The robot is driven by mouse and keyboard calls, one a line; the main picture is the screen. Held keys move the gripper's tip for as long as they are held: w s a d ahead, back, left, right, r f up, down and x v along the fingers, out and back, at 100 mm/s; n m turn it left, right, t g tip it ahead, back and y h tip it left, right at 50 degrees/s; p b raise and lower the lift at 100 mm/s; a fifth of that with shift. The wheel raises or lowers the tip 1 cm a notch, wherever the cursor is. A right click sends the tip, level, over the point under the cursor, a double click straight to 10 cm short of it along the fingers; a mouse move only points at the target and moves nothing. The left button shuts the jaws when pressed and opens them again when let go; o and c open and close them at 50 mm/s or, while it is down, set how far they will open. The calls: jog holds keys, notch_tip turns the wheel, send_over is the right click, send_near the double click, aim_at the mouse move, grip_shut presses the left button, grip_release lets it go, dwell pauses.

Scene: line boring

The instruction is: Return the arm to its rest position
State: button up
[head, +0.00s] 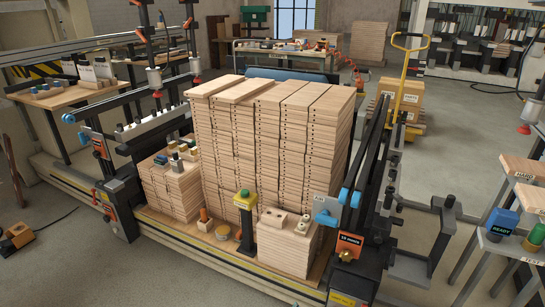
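I see neither my arm nor my gripper in the head view. Tall stacks of pale wooden boards (275,150) fill the middle of the boring machine's bed. One board (243,90) lies on top at the left, set slightly askew. A lower stack of wood (172,190) at the left carries small metal and yellow blocks. A short stack of drilled wooden pieces (286,245) stands at the front. What lies behind the tall stacks is hidden.
Machine columns (355,205) flank the bed. A side table with blocks (505,232) is at right, a workbench (55,94) at left. A yellow hand truck (404,75) with cartons stands behind. Open floor (455,130) lies to the right.

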jog(key=s+f+n+g+p, duration=0.25)
jog(key=s+g, duration=0.25)
jog(key=s, duration=0.4)
jog(key=s+f+n+g+p, duration=0.1)
jog(key=s+f+n+g, duration=0.25)
jog(key=s, duration=0.65)
jog(key=s+d+r+g+p, duration=0.2)
jog(key=s+g+p, duration=0.1)
jog(key=s, duration=0.5)
jog(key=s+d+r+n+g+h+p, duration=0.1)
jog(key=s+d+r+g+p, duration=0.1)
jog(key=s, duration=0.7)
jog(key=shift+d+r+g+p, duration=0.4)
jog(key=shift+d+g+p, duration=0.2)
jog(key=shift+g, duration=0.55)
